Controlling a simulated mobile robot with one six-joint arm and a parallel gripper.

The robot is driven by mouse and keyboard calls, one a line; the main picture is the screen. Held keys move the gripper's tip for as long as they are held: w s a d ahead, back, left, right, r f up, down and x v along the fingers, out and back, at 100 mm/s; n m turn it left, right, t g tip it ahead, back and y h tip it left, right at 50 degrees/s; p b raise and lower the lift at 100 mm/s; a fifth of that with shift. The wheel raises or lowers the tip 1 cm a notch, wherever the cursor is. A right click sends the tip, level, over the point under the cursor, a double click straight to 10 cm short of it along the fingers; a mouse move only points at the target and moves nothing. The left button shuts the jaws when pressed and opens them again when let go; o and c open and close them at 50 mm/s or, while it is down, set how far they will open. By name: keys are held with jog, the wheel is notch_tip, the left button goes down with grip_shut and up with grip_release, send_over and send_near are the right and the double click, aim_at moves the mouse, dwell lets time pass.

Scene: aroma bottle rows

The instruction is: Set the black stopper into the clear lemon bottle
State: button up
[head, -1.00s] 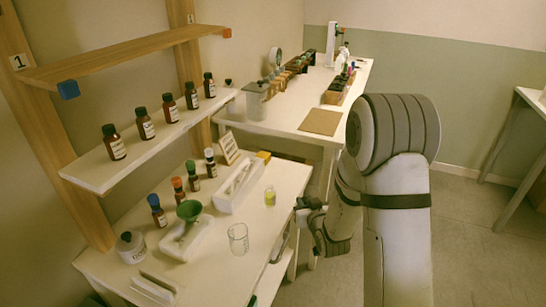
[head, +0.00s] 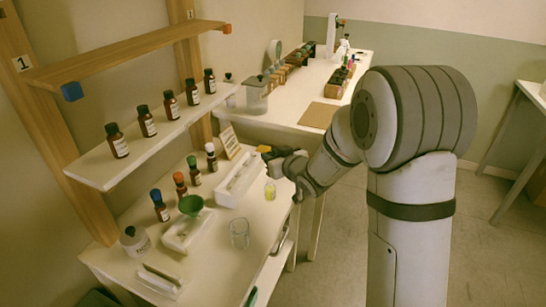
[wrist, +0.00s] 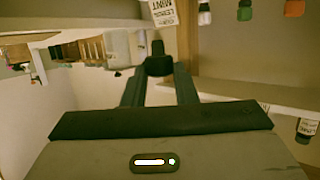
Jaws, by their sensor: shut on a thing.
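The clear lemon bottle (head: 270,191) is a small vial with yellow-green liquid, upright on the front table to the right of the white tray. My gripper (head: 268,154) is above and beyond it in the head view, apart from it. In the wrist view my gripper (wrist: 160,82) is shut on the black stopper (wrist: 158,62), which sits between the fingertips. The stopper is too small and dark to make out in the head view. The lemon bottle does not show clearly in the wrist view.
A small sign (head: 228,140) stands behind the tray. A shelf (head: 150,148) with brown bottles is at left.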

jog(key=shift+f, duration=0.1)
notch_tip(320, 180, down, 6)
jog(key=b, duration=0.5)
jog(key=shift+r, duration=0.2)
jog(key=shift+b, duration=0.7)
dwell(1.1)
jog(key=shift+f+b, duration=1.45)
jog(key=o, duration=1)
jog(key=shift+o, duration=0.2)
jog(key=shift+s, duration=0.1)
